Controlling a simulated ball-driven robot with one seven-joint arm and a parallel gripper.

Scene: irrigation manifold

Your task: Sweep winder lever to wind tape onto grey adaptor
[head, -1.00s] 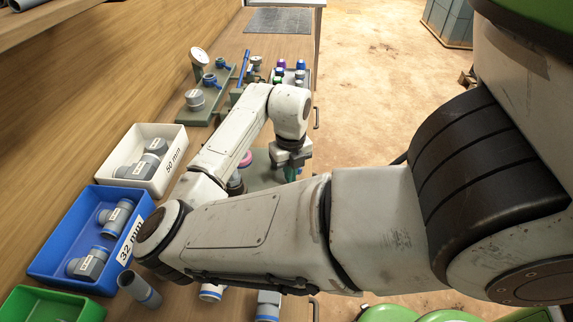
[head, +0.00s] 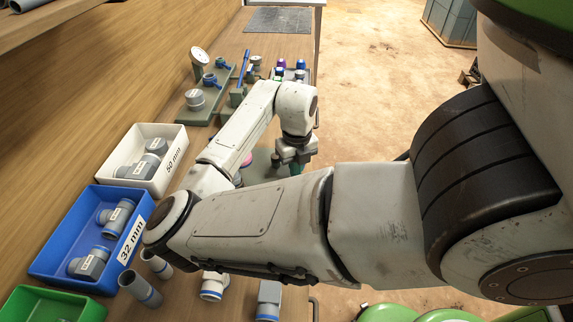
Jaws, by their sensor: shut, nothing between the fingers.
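My gripper (head: 296,163) points down over the right part of a green fixture (head: 262,162) on the bench. Its fingers are small in the picture and look shut. A green thing shows right at the fingertips; I cannot tell whether it is the winder lever or whether they touch. A pink ring-like part (head: 247,159) shows at the left of the fixture, partly behind my arm. The tape and the grey adaptor on the winder cannot be made out; my forearm covers much of that spot.
Along the bench's left side stand a white 50 mm bin (head: 136,180), a blue 32 mm bin (head: 60,280) and a green bin (head: 40,305), the first two holding grey fittings. Loose pipe pieces (head: 140,289) lie nearby. A green stand with grey and blue fittings (head: 195,98) is farther back.

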